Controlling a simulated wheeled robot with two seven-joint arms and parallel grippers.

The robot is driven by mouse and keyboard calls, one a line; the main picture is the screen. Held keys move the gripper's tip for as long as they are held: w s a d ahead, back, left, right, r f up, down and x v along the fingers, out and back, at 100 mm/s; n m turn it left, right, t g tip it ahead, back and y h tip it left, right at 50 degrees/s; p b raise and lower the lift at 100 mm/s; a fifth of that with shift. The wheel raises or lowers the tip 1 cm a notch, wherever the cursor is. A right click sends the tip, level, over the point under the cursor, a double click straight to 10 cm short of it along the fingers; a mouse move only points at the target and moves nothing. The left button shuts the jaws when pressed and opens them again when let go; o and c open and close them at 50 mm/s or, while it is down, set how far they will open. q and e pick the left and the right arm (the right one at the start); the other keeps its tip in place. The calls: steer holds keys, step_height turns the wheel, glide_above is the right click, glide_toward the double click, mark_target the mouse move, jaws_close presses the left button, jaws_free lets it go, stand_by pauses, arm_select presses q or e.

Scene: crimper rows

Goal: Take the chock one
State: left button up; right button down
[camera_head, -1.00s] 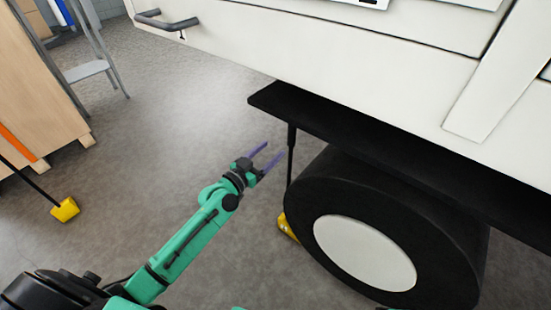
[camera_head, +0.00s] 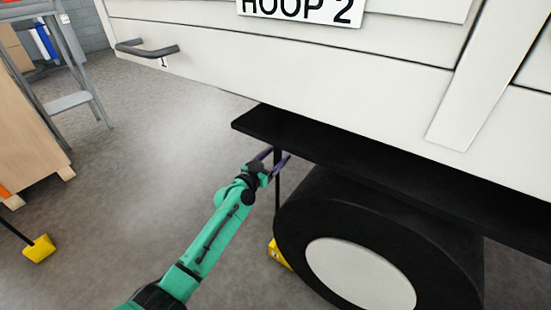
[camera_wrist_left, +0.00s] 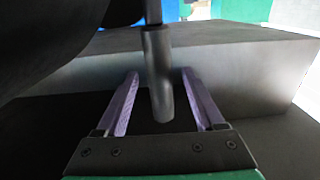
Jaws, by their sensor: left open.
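A yellow chock (camera_head: 279,254) sits on the floor against the left side of the black wheel (camera_head: 310,215), partly hidden by the tyre. A thin dark rod (camera_head: 277,190) stands upright above it and seems to belong to it. My left gripper (camera_head: 278,156) is open at the rod's upper part, under the black ledge. In the left wrist view, a grey rod (camera_wrist_left: 160,85) lies between the two purple fingers, with gaps on both sides. I cannot read any number on the chock. My right gripper is out of view.
The black ledge (camera_head: 330,150) of the white vehicle (camera_head: 300,60) hangs close above my left gripper. Another yellow block with a dark rod (camera_head: 40,249) lies at the left by a wooden cabinet (camera_head: 30,140). The floor between is clear.

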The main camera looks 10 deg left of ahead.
mark_target(275, 143)
arm_select(q)
jaws_close()
steer(key=shift+r, duration=0.3)
step_height(275, 143, up, 5)
steer(key=p, duration=0.4)
steer(key=shift+w+p, duration=0.1)
steer(key=shift+p, duration=0.25)
steer(key=shift+f, duration=0.1)
